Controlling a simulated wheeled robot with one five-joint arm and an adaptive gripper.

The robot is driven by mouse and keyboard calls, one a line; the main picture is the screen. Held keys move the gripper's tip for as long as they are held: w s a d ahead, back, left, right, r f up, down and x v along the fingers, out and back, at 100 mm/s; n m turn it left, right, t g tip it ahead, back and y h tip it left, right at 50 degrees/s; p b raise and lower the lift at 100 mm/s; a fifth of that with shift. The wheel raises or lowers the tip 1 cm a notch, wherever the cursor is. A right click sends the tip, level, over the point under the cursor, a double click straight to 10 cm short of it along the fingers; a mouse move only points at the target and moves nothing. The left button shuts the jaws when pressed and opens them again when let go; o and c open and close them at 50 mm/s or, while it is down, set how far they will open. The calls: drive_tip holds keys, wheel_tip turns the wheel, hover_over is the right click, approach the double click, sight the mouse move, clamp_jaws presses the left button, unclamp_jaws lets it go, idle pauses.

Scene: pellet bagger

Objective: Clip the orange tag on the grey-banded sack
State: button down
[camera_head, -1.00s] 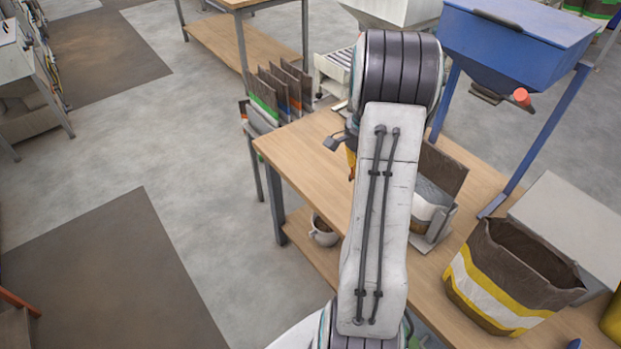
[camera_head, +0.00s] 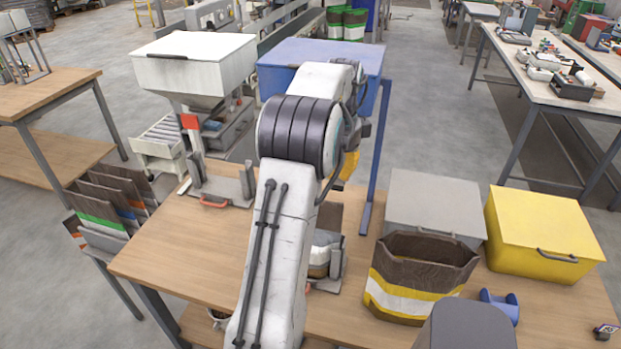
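My arm rises through the middle of the view, and its far end bends down behind the upper link. A dark and yellow part (camera_head: 348,168) shows there, at or near my gripper; the fingertips cannot be made out. I cannot tell whether it holds anything. A small sack (camera_head: 322,256) with a pale band stands in a grey holder on the table, partly hidden by my arm. A large open brown sack (camera_head: 420,262) with yellow and white bands stands to its right. I cannot make out a grey band on either sack, or an orange tag.
The wooden table (camera_head: 175,258) has clear top at left. A rack of folded sacks (camera_head: 108,205) stands at its left end. A grey box (camera_head: 432,205), yellow box (camera_head: 540,232) and blue item (camera_head: 500,305) occupy the right.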

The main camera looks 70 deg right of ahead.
drive_tip(key=shift+s+d+m, duration=0.1)
drive_tip(key=shift+s+m, duration=0.15)
drive_tip(key=shift+m, duration=0.05)
hover_over(338, 204)
drive_tip(key=shift+f, duration=2.15)
drive_tip(key=shift+f+b, duration=1)
drive_tip(key=shift+f, duration=0.45)
drive_tip(key=shift+f, duration=0.1)
drive_tip(key=shift+a+f+b, duration=0.3)
drive_tip(key=shift+f, duration=0.2)
drive_tip(key=c, duration=1.5)
unclamp_jaws()
drive_tip(key=shift+d, duration=0.15)
drive_tip(key=shift+c, duration=0.2)
drive_tip(key=shift+o, duration=1.2)
drive_tip(key=shift+r, duration=0.1)
drive_tip(key=shift+r, duration=0.15)
